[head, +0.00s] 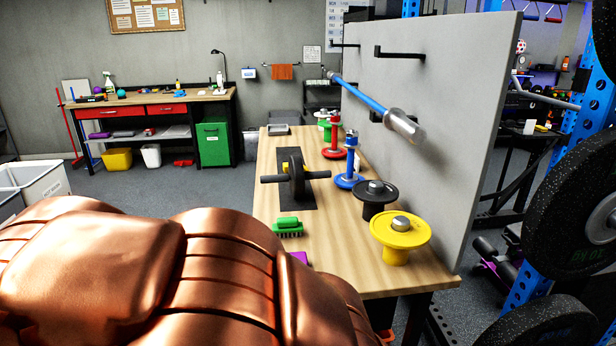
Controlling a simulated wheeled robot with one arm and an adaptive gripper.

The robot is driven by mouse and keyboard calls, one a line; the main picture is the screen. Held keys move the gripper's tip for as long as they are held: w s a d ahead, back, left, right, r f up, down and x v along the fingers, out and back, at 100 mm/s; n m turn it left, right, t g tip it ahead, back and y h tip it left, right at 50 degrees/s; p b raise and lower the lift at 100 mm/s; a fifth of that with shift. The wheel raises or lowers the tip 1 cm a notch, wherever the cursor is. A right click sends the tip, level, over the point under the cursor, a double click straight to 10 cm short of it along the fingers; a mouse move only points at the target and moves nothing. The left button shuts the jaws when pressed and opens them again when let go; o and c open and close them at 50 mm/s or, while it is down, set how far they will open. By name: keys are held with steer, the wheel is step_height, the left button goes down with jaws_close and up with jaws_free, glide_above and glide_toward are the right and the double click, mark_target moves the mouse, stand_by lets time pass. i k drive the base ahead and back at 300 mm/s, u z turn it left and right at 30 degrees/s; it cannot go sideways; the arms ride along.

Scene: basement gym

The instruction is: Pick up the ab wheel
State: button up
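The ab wheel (297,178) stands on a dark mat (298,197) on the wooden workbench (346,248). It has a black wheel with a dark handle sticking out to each side. A small yellow part shows just behind its left side. My gripper is not in view. A large copper-coloured part of my arm fills the lower left and hides the bench's near left part.
Yellow (400,232), black (374,196), blue (348,180) and red (334,152) spool-like stands line the bench's right side. A grey panel (445,110) with a blue bar (365,97) rises behind them. A grey tray (278,130) sits at the far end.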

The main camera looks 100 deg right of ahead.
mark_target(295, 176)
steer(key=k, duration=1)
steer(key=z, duration=1.7)
